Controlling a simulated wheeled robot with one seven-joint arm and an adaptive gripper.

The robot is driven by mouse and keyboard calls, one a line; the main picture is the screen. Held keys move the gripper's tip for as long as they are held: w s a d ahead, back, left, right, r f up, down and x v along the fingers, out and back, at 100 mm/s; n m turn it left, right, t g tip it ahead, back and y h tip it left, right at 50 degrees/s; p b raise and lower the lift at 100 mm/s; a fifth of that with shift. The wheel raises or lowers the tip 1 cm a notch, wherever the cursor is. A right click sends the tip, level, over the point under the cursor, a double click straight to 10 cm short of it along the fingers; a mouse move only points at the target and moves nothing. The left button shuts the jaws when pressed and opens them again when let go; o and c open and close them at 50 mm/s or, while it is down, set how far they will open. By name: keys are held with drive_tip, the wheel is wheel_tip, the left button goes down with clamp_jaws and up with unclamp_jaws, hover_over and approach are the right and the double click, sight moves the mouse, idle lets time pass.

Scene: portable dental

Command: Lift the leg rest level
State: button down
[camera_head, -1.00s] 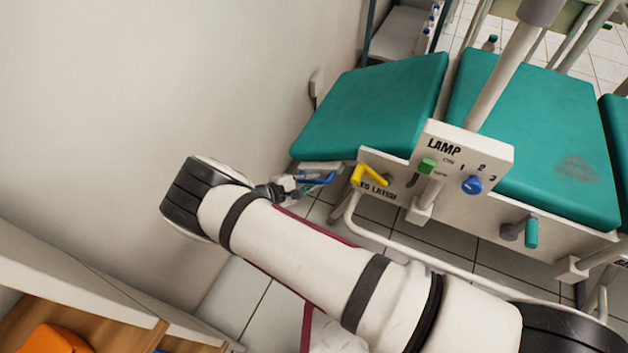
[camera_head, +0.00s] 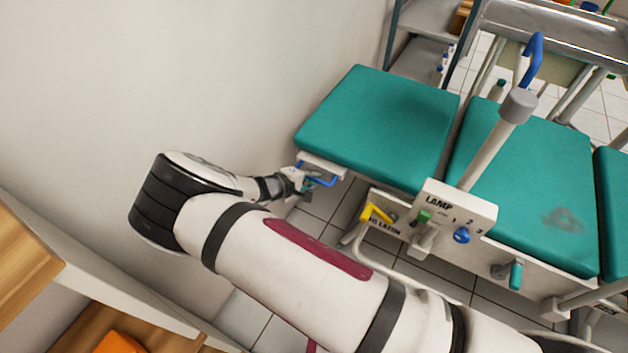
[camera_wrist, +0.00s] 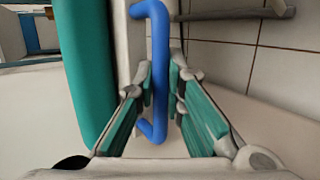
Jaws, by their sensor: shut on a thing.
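The leg rest (camera_head: 378,125) is a teal padded panel at the left end of the chair in the head view. It looks about level with the seat pad (camera_head: 530,170). A blue handle (camera_head: 321,182) is fixed to its near left edge. My gripper (camera_head: 303,181) is at this handle. In the wrist view the blue handle (camera_wrist: 159,65) runs between the fingers of my gripper (camera_wrist: 162,88), which are closed around it. The teal pad edge (camera_wrist: 85,70) shows to the left. A yellow latch lever (camera_head: 376,213) sits on the white side panel below the leg rest.
The lamp panel (camera_head: 450,212) with its post (camera_head: 495,145) stands beside the chair. A wall (camera_head: 150,70) is close on the left. A wooden shelf unit (camera_head: 100,290) is at the lower left. Tiled floor (camera_head: 325,215) lies below the leg rest.

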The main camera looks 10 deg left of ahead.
drive_tip(key=shift+a+r, duration=0.1)
drive_tip(key=shift+r, duration=0.4)
drive_tip(key=c, duration=1.9)
unclamp_jaws()
drive_tip(key=shift+r, duration=0.1)
wheel_tip(320, 180, up, 9)
drive_tip(key=shift+r, duration=0.45)
